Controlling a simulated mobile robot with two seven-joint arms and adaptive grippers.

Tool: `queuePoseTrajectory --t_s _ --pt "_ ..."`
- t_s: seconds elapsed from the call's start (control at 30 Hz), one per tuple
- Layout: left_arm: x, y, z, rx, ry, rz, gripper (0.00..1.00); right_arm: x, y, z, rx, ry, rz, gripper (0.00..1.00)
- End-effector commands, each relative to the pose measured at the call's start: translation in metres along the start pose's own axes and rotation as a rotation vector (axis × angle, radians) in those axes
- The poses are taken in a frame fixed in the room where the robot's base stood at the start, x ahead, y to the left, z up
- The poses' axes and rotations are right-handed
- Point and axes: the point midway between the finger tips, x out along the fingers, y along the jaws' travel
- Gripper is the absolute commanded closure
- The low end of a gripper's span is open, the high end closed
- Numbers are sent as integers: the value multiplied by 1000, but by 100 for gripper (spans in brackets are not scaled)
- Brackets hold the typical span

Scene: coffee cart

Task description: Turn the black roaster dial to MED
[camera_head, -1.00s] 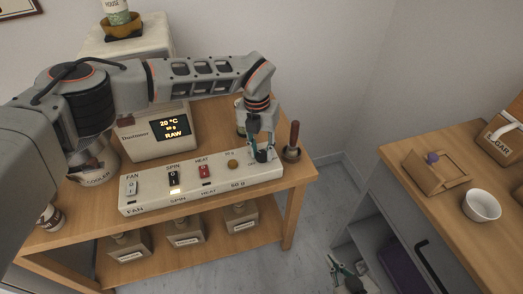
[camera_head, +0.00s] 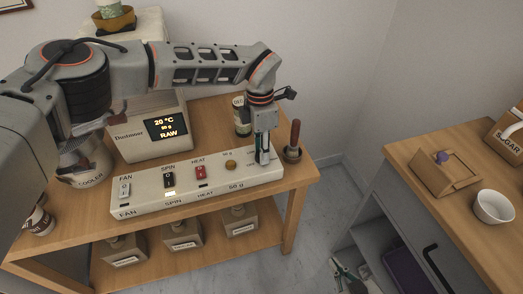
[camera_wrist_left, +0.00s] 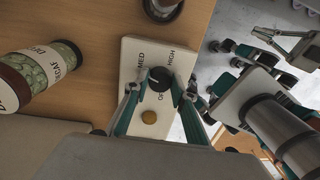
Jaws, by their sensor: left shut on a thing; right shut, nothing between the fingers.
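The black roaster dial (camera_wrist_left: 158,77) sits on the white control panel (camera_head: 140,205), near its right end. In the left wrist view it is ringed by the words MED, HIGH and a partly covered OFF. My left gripper (camera_head: 262,158) points down over the dial, which it mostly hides in the head view. In the left wrist view its two fingertips (camera_wrist_left: 156,89) are shut on the dial, one on each side. I cannot tell which word the dial points to. My right gripper (camera_head: 346,274) is shut and empty, low at the bottom edge, away from the panel.
The roaster display (camera_head: 167,127) reads 20 °C, 50 g, RAW. The panel also holds a FAN switch (camera_head: 125,188), a black SPIN switch (camera_head: 169,179), a red HEAT switch (camera_head: 200,172) and a brass button (camera_head: 231,165). A jar (camera_wrist_left: 42,72) and a wooden-handled tool (camera_head: 295,134) stand close by.

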Motion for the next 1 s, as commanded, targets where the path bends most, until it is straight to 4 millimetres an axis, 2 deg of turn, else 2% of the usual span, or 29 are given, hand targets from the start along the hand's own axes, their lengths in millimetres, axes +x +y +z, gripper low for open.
queuePoseTrajectory --t_s 0.4,1.0 --pt "1 0 0 234 16 0 96 2 0 6 -7 -4 1 100" --pt "0 0 0 285 20 2 96 2 0 9 -9 -10 1 100"
